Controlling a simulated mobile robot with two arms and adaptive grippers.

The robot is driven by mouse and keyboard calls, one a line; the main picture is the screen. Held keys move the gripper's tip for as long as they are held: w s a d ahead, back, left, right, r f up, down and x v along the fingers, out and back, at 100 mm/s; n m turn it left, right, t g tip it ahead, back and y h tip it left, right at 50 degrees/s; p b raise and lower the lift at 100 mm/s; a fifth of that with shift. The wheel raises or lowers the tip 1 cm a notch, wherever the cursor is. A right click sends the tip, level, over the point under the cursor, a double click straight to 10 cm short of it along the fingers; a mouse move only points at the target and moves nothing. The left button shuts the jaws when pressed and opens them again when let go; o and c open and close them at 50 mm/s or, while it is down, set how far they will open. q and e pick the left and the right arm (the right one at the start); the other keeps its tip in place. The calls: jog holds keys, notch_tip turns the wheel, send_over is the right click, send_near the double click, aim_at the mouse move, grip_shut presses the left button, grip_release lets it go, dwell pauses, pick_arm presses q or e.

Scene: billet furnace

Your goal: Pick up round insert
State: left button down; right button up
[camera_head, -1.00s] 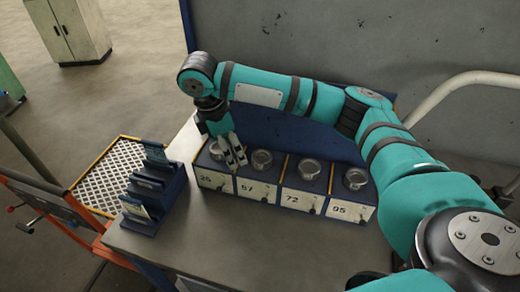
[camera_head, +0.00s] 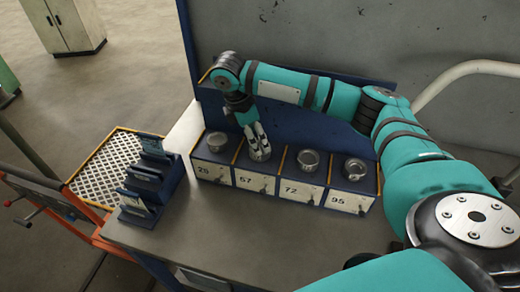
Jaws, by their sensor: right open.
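Several round metal inserts sit on top of a blue block of numbered bays, labelled 25, 57, 72 and 95. The insert at 25 (camera_head: 217,141), the one at 72 (camera_head: 308,160) and the one at 95 (camera_head: 354,168) show clearly. The insert at 57 (camera_head: 261,155) is partly hidden by my right gripper (camera_head: 259,145). My right gripper points down from above, open, with its fingers at this insert. I cannot tell whether the fingers touch it. My left gripper is out of view.
A blue slotted rack (camera_head: 150,185) holding flat pieces stands on the grey table (camera_head: 240,230) left of the bays. A blue and grey wall panel rises behind. An orange cart (camera_head: 85,225) and a white grid tray (camera_head: 105,165) are at the left. The table front is clear.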

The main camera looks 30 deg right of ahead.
aim_at(261, 148)
jog(key=shift+d+f+p, duration=0.15)
jog(key=shift+f+p, duration=0.3)
jog(key=shift+f, duration=0.1)
jog(key=p+x, duration=0.1)
jog(key=x, duration=0.2)
jog(key=shift+d+f, duration=0.15)
jog(key=shift+f, duration=0.5)
jog(key=shift+w+r, duration=0.1)
grip_shut()
